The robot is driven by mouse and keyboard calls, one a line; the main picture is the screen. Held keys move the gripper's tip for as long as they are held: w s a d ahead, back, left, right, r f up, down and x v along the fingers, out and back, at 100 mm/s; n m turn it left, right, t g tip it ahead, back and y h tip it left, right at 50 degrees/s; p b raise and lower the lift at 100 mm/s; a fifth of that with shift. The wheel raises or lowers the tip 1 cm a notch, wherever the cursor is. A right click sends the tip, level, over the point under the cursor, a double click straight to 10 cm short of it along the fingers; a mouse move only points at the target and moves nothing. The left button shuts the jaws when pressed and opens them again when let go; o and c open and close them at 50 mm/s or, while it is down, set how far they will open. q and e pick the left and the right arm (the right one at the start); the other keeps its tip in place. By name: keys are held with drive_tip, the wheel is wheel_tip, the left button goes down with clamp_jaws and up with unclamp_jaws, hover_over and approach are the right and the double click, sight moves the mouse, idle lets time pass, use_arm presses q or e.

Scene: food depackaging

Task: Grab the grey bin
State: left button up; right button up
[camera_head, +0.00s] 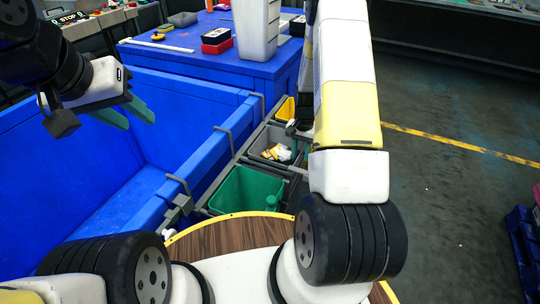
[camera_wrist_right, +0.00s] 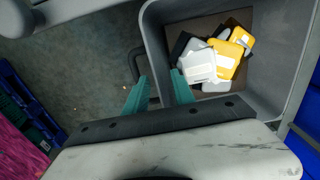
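The grey bin (camera_head: 262,138) stands in a rack beside the blue container in the head view, with white and yellow packages inside. In the right wrist view the bin (camera_wrist_right: 277,92) fills the upper right, and the packages (camera_wrist_right: 215,62) lie on its floor. My right gripper (camera_wrist_right: 160,76) is at the bin's near wall, one teal finger outside and one inside, with the wall between them. The fingers are apart; contact with the wall is not clear. My left gripper (camera_head: 130,113) is open and empty above the blue container.
A green bin (camera_head: 245,190) and a yellow bin (camera_head: 286,109) stand on either side of the grey bin. The large blue container (camera_head: 180,110) lies to the left. A blue table (camera_head: 165,62) with a tall grey container (camera_head: 257,28) is behind. Open floor (camera_head: 450,200) lies right.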

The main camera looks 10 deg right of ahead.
idle(0.3)
clamp_jaws()
idle(1.3)
